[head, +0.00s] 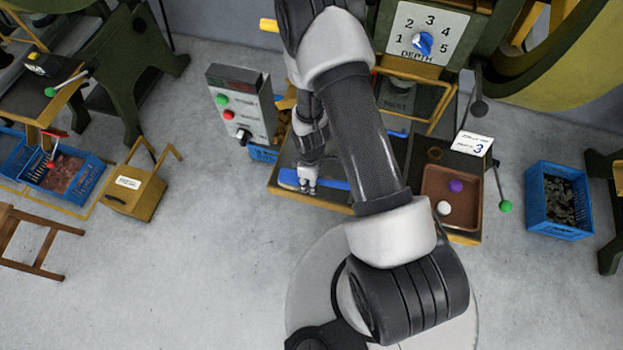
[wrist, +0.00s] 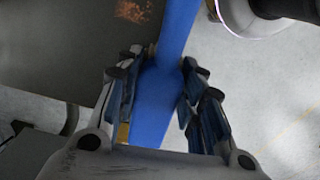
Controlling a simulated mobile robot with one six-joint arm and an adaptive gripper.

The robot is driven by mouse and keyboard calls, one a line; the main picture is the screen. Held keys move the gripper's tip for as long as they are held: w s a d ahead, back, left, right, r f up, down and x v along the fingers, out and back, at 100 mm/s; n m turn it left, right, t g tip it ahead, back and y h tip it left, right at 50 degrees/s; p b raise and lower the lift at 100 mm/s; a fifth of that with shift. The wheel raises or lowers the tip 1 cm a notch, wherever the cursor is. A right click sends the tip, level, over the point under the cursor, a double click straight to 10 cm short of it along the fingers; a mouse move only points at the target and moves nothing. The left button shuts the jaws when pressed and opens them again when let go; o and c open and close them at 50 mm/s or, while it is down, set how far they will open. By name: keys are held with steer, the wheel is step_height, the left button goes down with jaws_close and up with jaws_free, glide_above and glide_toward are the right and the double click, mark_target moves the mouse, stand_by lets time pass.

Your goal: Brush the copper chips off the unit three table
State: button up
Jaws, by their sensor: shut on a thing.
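My gripper (head: 308,187) is low over the front left part of the unit three table (head: 330,202). It is shut on a long blue handle (head: 334,184), which looks like a brush and lies roughly along the table's front edge. In the wrist view the blue handle (wrist: 160,92) passes between the two fingers (wrist: 163,88). Its bristles cannot be made out. A patch of copper chips (wrist: 133,10) lies on the dark table top (wrist: 60,45) in the wrist view, beside the handle and apart from the fingers. My arm hides much of the table in the head view.
A brown tray (head: 430,183) with a purple ball (head: 456,186) and a white ball (head: 444,208) sits at the table's right. A button box (head: 238,105) stands at the left. A lever with a green knob (head: 505,206) and a blue crate (head: 559,200) are further right.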

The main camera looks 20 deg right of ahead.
steer(key=shift+r+p, duration=1.35)
steer(key=shift+r, duration=0.5)
